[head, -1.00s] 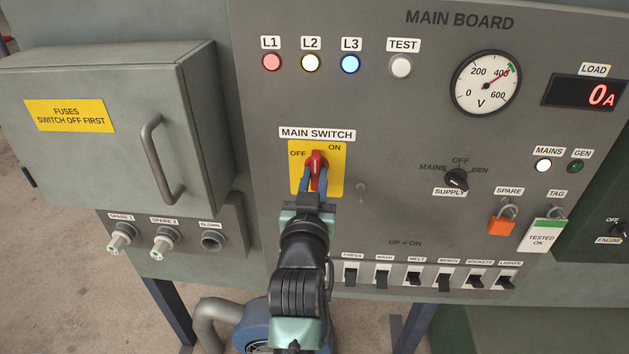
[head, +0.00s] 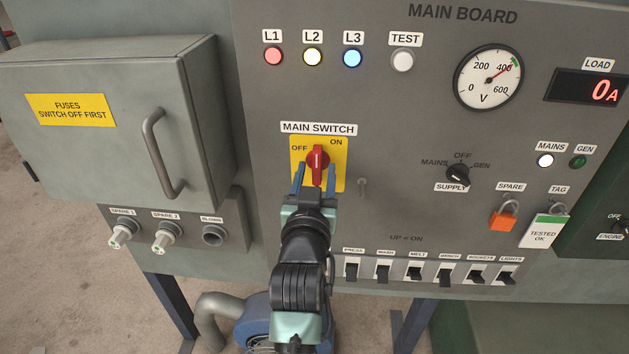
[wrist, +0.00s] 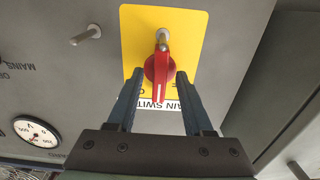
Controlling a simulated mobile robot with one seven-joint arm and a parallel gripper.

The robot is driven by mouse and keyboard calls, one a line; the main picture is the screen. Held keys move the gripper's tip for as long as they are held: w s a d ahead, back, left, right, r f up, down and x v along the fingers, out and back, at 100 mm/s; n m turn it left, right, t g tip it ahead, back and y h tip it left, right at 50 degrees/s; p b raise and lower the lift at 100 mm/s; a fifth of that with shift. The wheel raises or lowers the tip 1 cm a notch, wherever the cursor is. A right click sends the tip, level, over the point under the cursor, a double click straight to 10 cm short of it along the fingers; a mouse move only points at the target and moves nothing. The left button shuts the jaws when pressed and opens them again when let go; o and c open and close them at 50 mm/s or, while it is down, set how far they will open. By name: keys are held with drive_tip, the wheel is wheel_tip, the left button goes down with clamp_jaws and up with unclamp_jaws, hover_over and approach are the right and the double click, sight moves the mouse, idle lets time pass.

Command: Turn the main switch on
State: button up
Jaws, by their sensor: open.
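The main switch (head: 317,161) is a red handle on a yellow plate (head: 340,178), with OFF marked at its upper left and ON at its upper right. Its handle stands about upright, between the two marks; I cannot tell a clear setting. It also shows in the wrist view (wrist: 159,70), where the scene is upside down. My gripper (head: 315,180) is open in front of the plate's lower part, one finger on each side of the handle's lower end. In the wrist view the fingers (wrist: 160,100) have visible gaps to the handle.
A small peg (head: 362,186) sticks out right of the plate. A row of breakers (head: 414,275) lies below right. The fuse box (head: 100,130) with its handle (head: 160,155) protrudes at left. The MAINS lamp (head: 546,161) is lit; the load display (head: 590,88) reads 0.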

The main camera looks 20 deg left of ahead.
drive_tip(key=b+v, duration=0.1)
drive_tip(key=v, duration=1.2)
drive_tip(key=shift+b, duration=0.35)
